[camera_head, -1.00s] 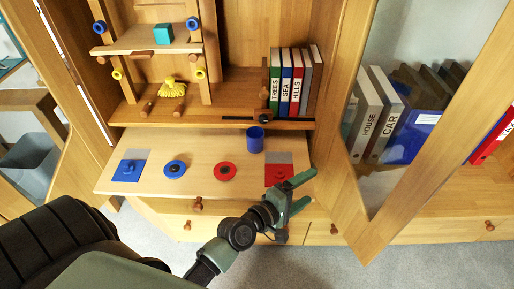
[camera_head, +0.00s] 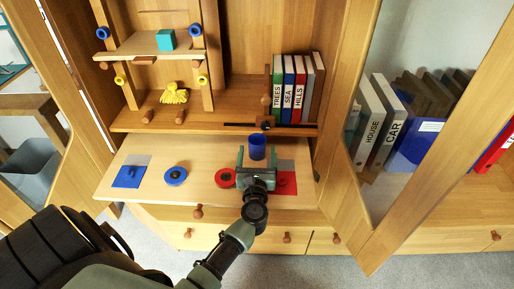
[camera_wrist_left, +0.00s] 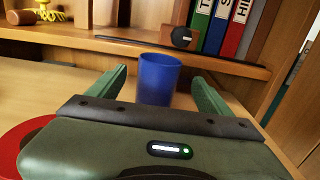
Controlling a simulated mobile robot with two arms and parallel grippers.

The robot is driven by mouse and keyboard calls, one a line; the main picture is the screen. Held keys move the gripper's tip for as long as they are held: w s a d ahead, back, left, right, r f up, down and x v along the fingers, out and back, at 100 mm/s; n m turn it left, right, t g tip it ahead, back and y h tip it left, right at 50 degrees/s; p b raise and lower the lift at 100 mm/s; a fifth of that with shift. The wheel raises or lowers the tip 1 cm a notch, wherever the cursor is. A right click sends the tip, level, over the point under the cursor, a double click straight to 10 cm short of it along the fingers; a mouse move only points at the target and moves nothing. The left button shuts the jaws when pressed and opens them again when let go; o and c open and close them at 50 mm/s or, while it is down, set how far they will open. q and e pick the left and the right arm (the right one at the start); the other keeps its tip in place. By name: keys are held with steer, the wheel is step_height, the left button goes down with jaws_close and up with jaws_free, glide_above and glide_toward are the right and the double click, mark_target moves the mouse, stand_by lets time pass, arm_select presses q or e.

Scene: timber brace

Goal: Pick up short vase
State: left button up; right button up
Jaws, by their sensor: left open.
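The short vase is a small blue cup (camera_head: 257,141) standing upright at the back of the pulled-out wooden board. It also shows in the left wrist view (camera_wrist_left: 158,80), straight ahead. My left gripper (camera_head: 257,158) is open, with its two green fingers pointing at the vase from the front. In the left wrist view the fingers (camera_wrist_left: 158,88) lie to the left and right of the vase's lower part. I cannot tell how far the vase is between them. My right gripper does not show.
A red disc (camera_head: 224,178) and a red square (camera_head: 287,183) lie by my left gripper. A blue disc (camera_head: 175,176) and blue square (camera_head: 129,176) lie further left. Binders (camera_head: 298,90) stand on the shelf behind. An open glass door (camera_head: 385,150) is at the right.

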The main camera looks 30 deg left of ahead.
mark_target(257, 143)
arm_select(q)
steer(key=x, duration=0.4)
steer(key=shift+w+a, duration=0.2)
steer(key=shift+c, duration=0.3)
steer(key=shift+r, duration=0.1)
steer(key=c, duration=1.6)
